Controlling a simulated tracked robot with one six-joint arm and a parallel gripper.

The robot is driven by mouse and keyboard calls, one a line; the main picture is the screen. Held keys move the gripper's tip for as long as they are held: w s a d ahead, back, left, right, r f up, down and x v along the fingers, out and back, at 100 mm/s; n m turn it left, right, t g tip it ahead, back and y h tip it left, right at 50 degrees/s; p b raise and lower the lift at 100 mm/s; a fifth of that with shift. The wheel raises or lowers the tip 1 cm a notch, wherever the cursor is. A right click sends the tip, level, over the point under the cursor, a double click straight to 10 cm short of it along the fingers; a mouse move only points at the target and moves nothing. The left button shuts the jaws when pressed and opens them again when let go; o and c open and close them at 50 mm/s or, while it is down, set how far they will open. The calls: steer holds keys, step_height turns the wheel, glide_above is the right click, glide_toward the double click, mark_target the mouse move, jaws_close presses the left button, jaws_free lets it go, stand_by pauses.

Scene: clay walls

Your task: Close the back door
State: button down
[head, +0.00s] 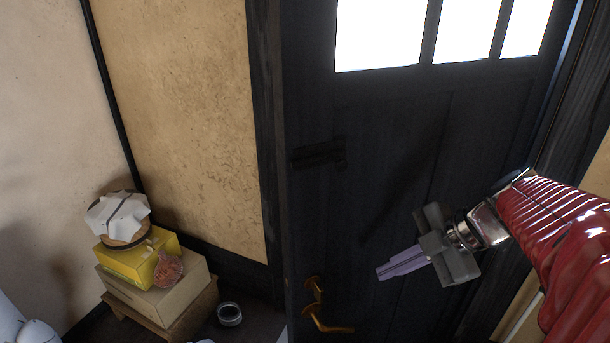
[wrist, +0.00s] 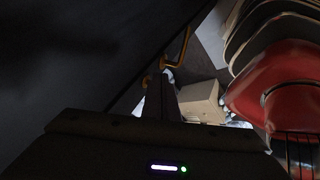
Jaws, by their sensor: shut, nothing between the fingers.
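The dark wooden door (head: 400,130) fills the middle and right of the head view, with bright window panes at its top. A brass handle (head: 325,318) is at its lower left. A dark latch plate (head: 318,154) is higher on the same side. I cannot tell how far the door stands from its frame. My gripper (head: 379,273) is shut and empty, in front of the door and right of the handle. In the wrist view the shut fingers (wrist: 160,85) point up toward the brass handle (wrist: 180,50), with the dark door surface on the left.
Left of the door, a low wooden stand (head: 190,318) holds a cardboard box (head: 185,283), a yellow box (head: 118,258) and a white-covered round container (head: 118,218). A small dark bowl (head: 230,314) is on the floor beside it. A clay wall (head: 185,110) is behind.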

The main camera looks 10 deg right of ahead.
glide_toward(337, 277)
step_height(337, 277, down, 4)
steer(key=s+a, duration=0.1)
steer(key=s, duration=0.1)
steer(key=shift+w+a+r, duration=0.1)
steer(key=shift+w+a, duration=0.15)
steer(key=shift+w, duration=0.35)
steer(key=shift+w+a+r, duration=0.1)
steer(key=shift+w+a, duration=0.1)
steer(key=shift+w, duration=0.4)
steer(key=shift+w+a, duration=0.25)
steer(key=shift+w, duration=0.35)
